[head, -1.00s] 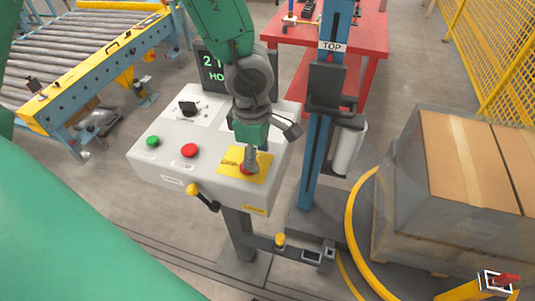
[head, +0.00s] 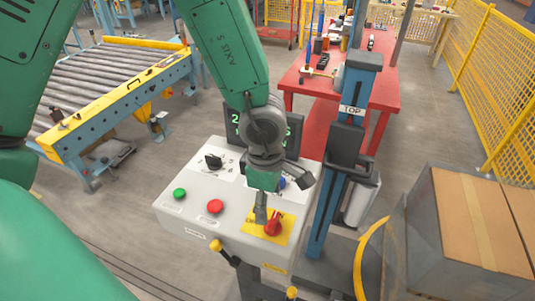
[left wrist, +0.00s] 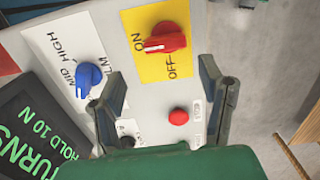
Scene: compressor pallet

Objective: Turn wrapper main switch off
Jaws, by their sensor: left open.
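The wrapper main switch (head: 272,226) is a red rotary knob on a yellow plate (head: 284,235) at the front right of the grey control panel (head: 190,205). In the left wrist view, the knob (left wrist: 165,40) has its handle lying crosswise, one end by the "ON" label; the "OFF" label sits below it. My left gripper (head: 280,197) is open and empty above the panel, with one finger just left of the knob in the head view. In the left wrist view, the knob lies beyond the spread fingertips (left wrist: 160,72), not between them. My right gripper is out of view.
A green button (head: 179,193), a red button (head: 215,206), a black knob (head: 213,161) and a blue knob (left wrist: 89,78) share the panel. The blue mast (head: 340,140) stands close at its right. A wrapped box (head: 460,220) is further right. A roller conveyor (head: 110,80) is at the left.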

